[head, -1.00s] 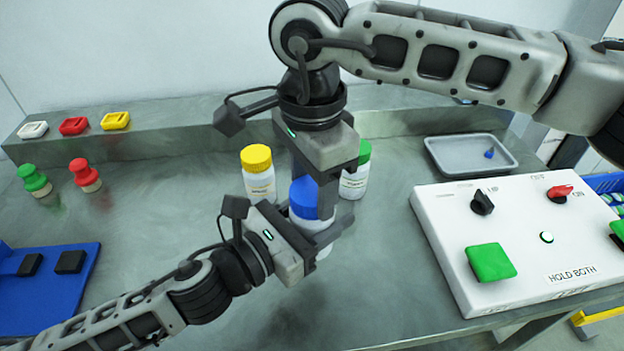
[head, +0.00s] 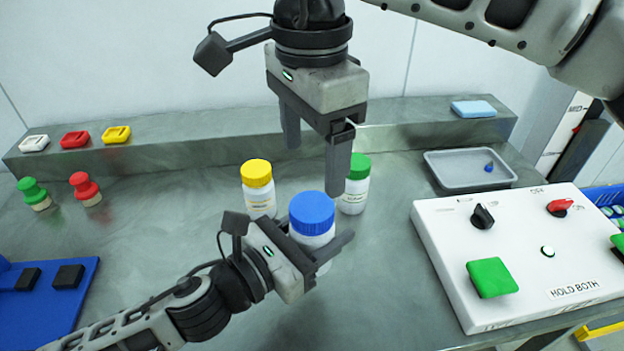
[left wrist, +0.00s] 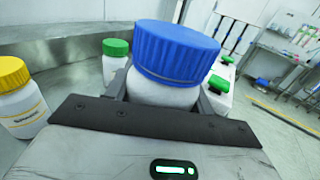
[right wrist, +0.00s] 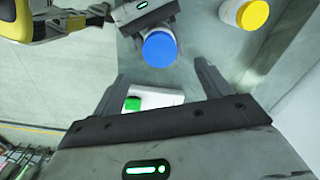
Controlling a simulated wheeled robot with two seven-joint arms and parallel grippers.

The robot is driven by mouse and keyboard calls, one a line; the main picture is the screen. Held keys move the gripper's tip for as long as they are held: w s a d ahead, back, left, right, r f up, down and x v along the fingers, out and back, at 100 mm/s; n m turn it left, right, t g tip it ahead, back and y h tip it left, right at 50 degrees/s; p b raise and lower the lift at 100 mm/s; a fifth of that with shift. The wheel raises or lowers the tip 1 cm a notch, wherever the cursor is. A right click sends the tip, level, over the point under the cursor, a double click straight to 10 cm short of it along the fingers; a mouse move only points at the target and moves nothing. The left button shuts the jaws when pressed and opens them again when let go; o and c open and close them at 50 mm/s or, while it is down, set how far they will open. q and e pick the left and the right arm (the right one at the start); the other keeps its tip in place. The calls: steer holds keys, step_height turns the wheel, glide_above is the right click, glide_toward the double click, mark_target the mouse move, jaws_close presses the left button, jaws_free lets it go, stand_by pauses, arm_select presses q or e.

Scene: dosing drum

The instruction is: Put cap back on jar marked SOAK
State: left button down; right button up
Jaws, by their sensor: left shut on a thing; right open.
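A white jar with a ribbed blue cap (head: 312,212) stands at the middle of the table. The cap sits on top of the jar and looks level. My left gripper (head: 316,252) is shut around the white jar body below the cap, which also shows in the left wrist view (left wrist: 177,52). The jar's label is hidden, so I cannot read SOAK on it. My right gripper (head: 316,165) is open and empty above and behind the blue cap, apart from it. In the right wrist view the blue cap (right wrist: 159,48) shows beyond the open fingers.
A yellow-capped jar (head: 258,188) and a green-capped jar (head: 354,185) stand close behind. A white control box (head: 530,250) and a grey tray (head: 468,170) are at right. Red and green knobbed pieces (head: 85,188) and a blue tray (head: 50,310) are at left.

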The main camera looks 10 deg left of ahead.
step_height(320, 180, up, 4)
stand_by(0.7)
